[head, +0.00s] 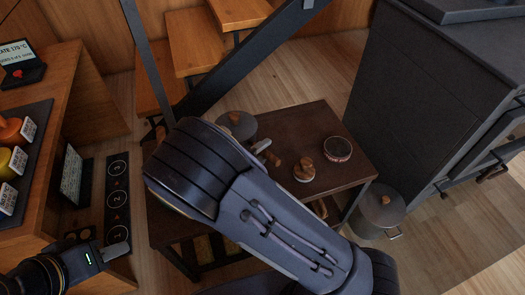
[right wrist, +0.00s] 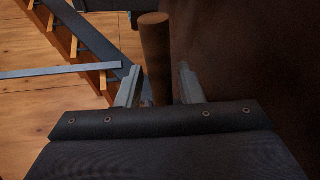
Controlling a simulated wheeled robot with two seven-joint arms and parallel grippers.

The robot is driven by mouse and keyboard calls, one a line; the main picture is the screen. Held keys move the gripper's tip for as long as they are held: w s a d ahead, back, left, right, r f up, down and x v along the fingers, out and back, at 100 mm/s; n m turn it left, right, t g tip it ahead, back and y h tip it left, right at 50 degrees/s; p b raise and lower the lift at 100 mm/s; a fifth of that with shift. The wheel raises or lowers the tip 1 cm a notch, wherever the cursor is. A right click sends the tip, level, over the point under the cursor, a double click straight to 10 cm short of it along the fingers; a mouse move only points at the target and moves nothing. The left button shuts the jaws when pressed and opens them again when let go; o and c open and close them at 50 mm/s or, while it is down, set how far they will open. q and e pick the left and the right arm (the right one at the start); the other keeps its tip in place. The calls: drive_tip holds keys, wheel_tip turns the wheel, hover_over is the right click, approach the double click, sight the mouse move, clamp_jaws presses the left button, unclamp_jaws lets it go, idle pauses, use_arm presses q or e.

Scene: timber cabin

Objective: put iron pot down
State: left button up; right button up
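A grey lidded pot (head: 240,122) with a wooden knob stands at the back left of the low dark table (head: 315,122), partly hidden by my right arm. A brown wooden handle (right wrist: 156,50) stands between the fingers of my right gripper (right wrist: 160,88) in the right wrist view. A gap shows beside the handle, so the fingers look open around it. What the handle belongs to is hidden. In the head view, a pale right fingertip (head: 262,146) shows over the table beside brown wooden pieces (head: 277,163). My left gripper (head: 116,250) is at lower left; its opening is unclear.
A small wooden-topped item (head: 304,170) and a round tin (head: 338,149) sit on the table. Another lidded pot (head: 381,208) stands on the floor at right. A dark stove (head: 430,95), wooden stairs (head: 195,42) and a counter (head: 85,95) surround the table.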

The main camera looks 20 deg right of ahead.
drive_tip(key=shift+o, duration=0.4)
drive_tip(key=shift+s+a+r, duration=0.1)
drive_tip(key=shift+a+r, duration=0.1)
drive_tip(key=p+v, duration=0.4)
drive_tip(key=v, duration=0.7)
drive_tip(key=w+r+m+t+y, duration=0.2)
drive_tip(key=w+r+m+y, duration=0.3)
drive_tip(key=w+r+y, duration=0.45)
drive_tip(key=s+d+r+m+y, duration=0.2)
drive_tip(key=s+d+r+y, duration=0.2)
drive_tip(key=r+y, duration=0.4)
drive_tip(key=s+d+f+m+g, duration=0.1)
drive_tip(key=s+d, duration=0.4)
drive_tip(key=s, duration=0.6)
drive_tip(key=s+d+f+m+g, duration=0.2)
drive_tip(key=s+d+f+g, duration=0.2)
drive_tip(key=s, duration=0.7)
drive_tip(key=shift+d+h, duration=0.45)
drive_tip(key=shift+d, duration=0.5)
